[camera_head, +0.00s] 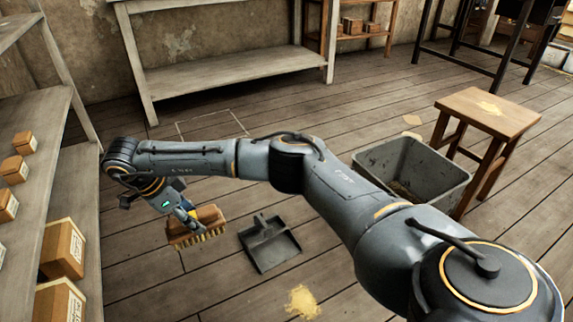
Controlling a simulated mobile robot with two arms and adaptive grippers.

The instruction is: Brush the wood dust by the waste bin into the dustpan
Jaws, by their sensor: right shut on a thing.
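My right gripper (186,211) is shut on a brush (196,228) with a brown wooden body and pale bristles facing down, left of the dustpan. I cannot tell whether the bristles touch the floor. The dark grey dustpan (270,246) lies on the floor, and no dust shows in it. A yellow patch of wood dust (302,302) lies on the floor in front of the dustpan, apart from it. The grey waste bin (436,191) stands to the right, partly hidden by my arm. A smaller pale patch (411,119) lies behind the bin. My left gripper is out of view.
A wooden stool (510,117) with a yellow patch on its seat stands right of the bin. Shelves (45,120) with several small boxes line the left edge. A workbench (225,72) stands at the back.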

